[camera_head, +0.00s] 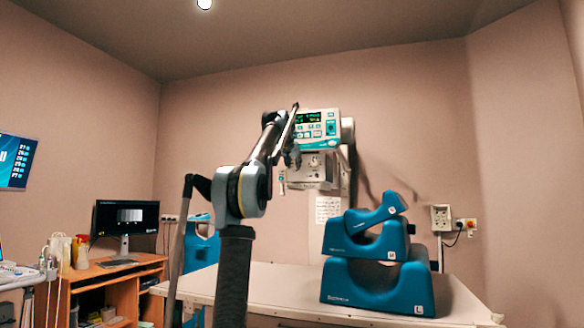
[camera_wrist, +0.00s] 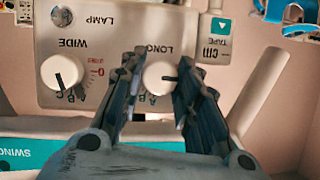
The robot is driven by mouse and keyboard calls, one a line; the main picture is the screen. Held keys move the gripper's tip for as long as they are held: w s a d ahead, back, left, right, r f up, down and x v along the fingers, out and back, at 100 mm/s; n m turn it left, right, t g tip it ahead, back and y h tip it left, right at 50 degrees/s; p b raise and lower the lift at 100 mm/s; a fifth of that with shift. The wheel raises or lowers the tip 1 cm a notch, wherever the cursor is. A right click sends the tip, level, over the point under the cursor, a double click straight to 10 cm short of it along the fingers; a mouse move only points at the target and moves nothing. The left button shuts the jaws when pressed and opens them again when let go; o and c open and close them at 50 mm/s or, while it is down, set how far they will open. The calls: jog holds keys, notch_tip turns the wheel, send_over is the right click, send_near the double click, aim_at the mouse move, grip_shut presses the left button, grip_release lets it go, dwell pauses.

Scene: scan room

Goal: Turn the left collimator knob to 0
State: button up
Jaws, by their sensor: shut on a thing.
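The collimator box (camera_head: 318,168) hangs below a teal and white control panel (camera_head: 317,130) in the head view. In the wrist view its face (camera_wrist: 120,30) is upside down, with two white knobs. The LONG knob (camera_wrist: 158,76) sits between the two dark fingers of my gripper (camera_wrist: 160,82), which is shut on it. A short dark mark shows on its right side. Letters show below it, but the fingers hide most of its scale. The WIDE knob (camera_wrist: 62,73) is free to the left, with a red 0 beside it. My gripper (camera_head: 293,157) also shows in the head view.
Blue foam supports (camera_head: 375,285) stand on the table (camera_head: 270,288). A desk (camera_head: 110,275) with a monitor (camera_head: 125,217) is at the left. A wall socket box (camera_head: 441,218) is at the right.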

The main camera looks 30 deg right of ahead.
jog(key=shift+w+a, duration=0.1)
jog(key=o, duration=1.1)
jog(key=shift+c, duration=0.2)
jog(key=shift+a+r, duration=0.1)
jog(key=v, duration=1.1)
jog(key=shift+s+a, duration=0.2)
jog(key=shift+a, duration=0.05)
jog(key=shift+r, duration=0.1)
